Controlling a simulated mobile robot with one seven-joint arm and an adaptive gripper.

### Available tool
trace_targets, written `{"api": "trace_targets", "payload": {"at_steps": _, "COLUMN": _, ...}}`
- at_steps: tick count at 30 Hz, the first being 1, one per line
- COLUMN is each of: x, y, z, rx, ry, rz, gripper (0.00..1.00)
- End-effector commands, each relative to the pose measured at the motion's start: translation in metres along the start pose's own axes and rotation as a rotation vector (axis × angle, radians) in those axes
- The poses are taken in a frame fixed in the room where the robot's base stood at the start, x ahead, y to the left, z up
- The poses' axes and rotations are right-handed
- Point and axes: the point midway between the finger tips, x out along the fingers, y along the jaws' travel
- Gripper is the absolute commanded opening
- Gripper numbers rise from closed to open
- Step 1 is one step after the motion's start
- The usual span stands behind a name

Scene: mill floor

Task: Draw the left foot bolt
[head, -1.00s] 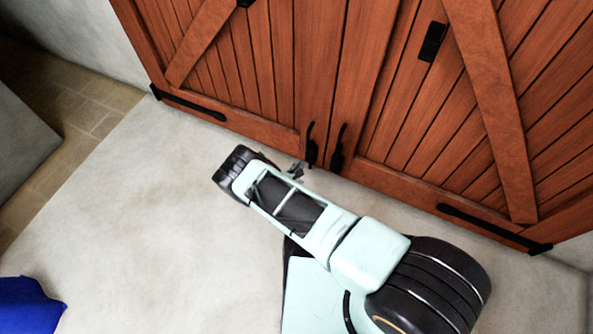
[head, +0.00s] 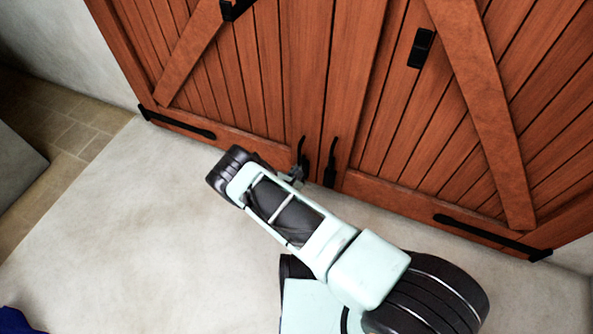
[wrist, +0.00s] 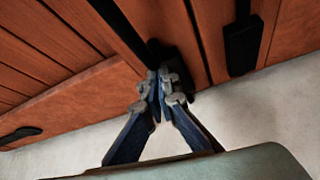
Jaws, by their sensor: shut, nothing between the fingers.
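Two black foot bolts stand at the bottom of the wooden double doors, one each side of the middle seam. The left foot bolt (head: 302,156) is partly hidden low down by my gripper (head: 295,174). In the wrist view my gripper (wrist: 163,84) has its fingertips together, right at the lower part of the left foot bolt (wrist: 184,62). Nothing shows between the fingers, and I cannot tell whether they touch the bolt. The right foot bolt (head: 331,165) is a short way right, and also shows in the wrist view (wrist: 240,45).
The doors (head: 350,80) carry black hinge straps and a black latch plate (head: 421,47). The pale floor (head: 140,220) is clear to the left. A grey block (head: 15,180) and a blue object (head: 18,322) lie at the left edge.

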Motion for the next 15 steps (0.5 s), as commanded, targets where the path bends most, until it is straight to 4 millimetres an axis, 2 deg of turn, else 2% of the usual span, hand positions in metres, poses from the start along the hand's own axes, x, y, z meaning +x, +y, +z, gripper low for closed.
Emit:
{"api": "trace_targets", "payload": {"at_steps": 7, "x": -0.007, "y": 0.003, "z": 0.011, "rx": 0.001, "ry": -0.001, "rz": 0.000, "gripper": 0.00}}
{"api": "trace_targets", "payload": {"at_steps": 15, "x": -0.024, "y": 0.011, "z": 0.044, "rx": 0.002, "ry": -0.006, "rz": 0.001, "gripper": 0.00}}
